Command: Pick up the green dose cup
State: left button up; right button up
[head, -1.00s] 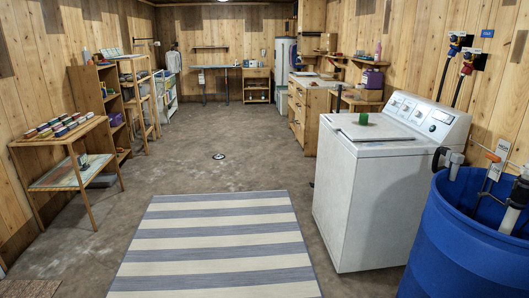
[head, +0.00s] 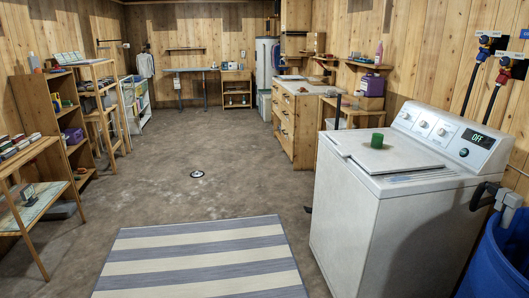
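The green dose cup (head: 377,140) stands on the lid of the white washing machine (head: 372,222), right of the picture's middle. The washer's display reads OFF. Neither of my grippers shows in the head view, so I cannot see whether they hold anything.
A blue barrel (head: 498,262) stands right of the washer, with a grey fitting on its rim. A striped rug (head: 200,258) lies on open concrete floor. Wooden shelves (head: 50,120) line the left wall. A drawer cabinet (head: 297,125) stands behind the washer.

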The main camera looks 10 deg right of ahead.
aim_at(377, 141)
jog(key=i+j+z, duration=0.1)
jog(key=i+z, duration=0.3)
jog(key=i+j+z, duration=0.3)
jog(key=i+z, duration=0.15)
jog(key=i+j+z, duration=0.7)
jog(key=j+z, duration=0.35)
jog(key=i+j+z, duration=0.3)
jog(key=j+z, duration=0.8)
jog(key=j, duration=0.35)
jog(key=j+z, duration=0.2)
jog(key=j, duration=0.3)
jog(key=k+j+z, duration=0.15)
jog(key=j, duration=0.3)
